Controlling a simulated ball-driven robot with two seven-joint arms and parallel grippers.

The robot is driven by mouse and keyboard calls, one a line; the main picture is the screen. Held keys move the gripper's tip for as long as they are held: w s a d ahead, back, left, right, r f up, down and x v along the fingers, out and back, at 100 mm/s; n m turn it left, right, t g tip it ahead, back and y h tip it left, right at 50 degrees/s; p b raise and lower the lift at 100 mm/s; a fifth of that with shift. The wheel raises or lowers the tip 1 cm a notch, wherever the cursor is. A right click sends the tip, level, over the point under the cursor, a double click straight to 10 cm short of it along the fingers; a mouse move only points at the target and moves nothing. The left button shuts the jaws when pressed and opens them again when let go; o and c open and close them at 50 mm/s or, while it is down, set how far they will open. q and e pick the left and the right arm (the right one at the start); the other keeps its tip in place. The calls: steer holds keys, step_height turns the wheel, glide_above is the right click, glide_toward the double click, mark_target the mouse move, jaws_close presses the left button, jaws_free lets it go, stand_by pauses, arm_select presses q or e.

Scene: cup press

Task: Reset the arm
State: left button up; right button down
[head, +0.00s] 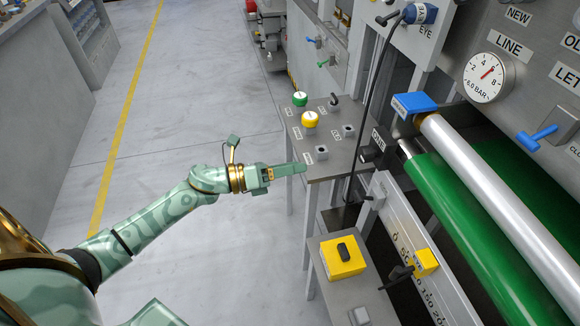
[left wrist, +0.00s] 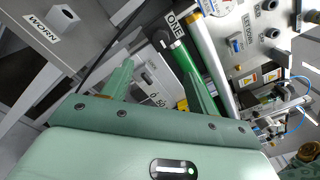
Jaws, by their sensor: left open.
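My left arm comes in from the left in the head view. Its green gripper (head: 300,168) is at the near left edge of the grey control panel (head: 337,165), close to a small square button (head: 321,152). In the left wrist view the two green fingers (left wrist: 160,80) stand apart with nothing held between them. From the head view I cannot tell whether the gripper touches the panel. My right gripper is not in view.
The panel carries a green button (head: 300,99), a yellow button (head: 310,119) and a black switch (head: 334,99). A yellow box with a black knob (head: 343,257) stands nearer. Open floor (head: 190,100) lies left.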

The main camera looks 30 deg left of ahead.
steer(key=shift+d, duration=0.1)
arm_select(q)
steer(key=a+f+n+t+y+p, duration=0.1)
steer(key=a+f+n+t+y, duration=0.1)
steer(key=a+f+n+y, duration=1.05)
steer(key=s+f+n+g+p, duration=0.2)
steer(key=s+f+n+g, duration=0.3)
steer(key=s+f+n, duration=1)
steer(key=s+d+f+n+g+y+p, duration=0.1)
steer(key=s+f+g, duration=0.2)
steer(key=s+f, duration=0.35)
steer(key=s+d+f+n+g+y+p, duration=0.15)
steer(key=s+f, duration=0.25)
steer(key=s, duration=0.5)
steer(key=s+d+g, duration=0.1)
steer(key=s+d, duration=0.2)
steer(key=s, duration=0.4)
steer(key=s+d+n+g+h+p, duration=0.1)
steer(key=s+d, duration=0.3)
steer(key=s, duration=0.4)
steer(key=s+d+f+n+g+h+p, duration=0.1)
steer(key=s+d+g, duration=0.2)
steer(key=s, duration=0.5)
steer(key=shift+d, duration=0.3)
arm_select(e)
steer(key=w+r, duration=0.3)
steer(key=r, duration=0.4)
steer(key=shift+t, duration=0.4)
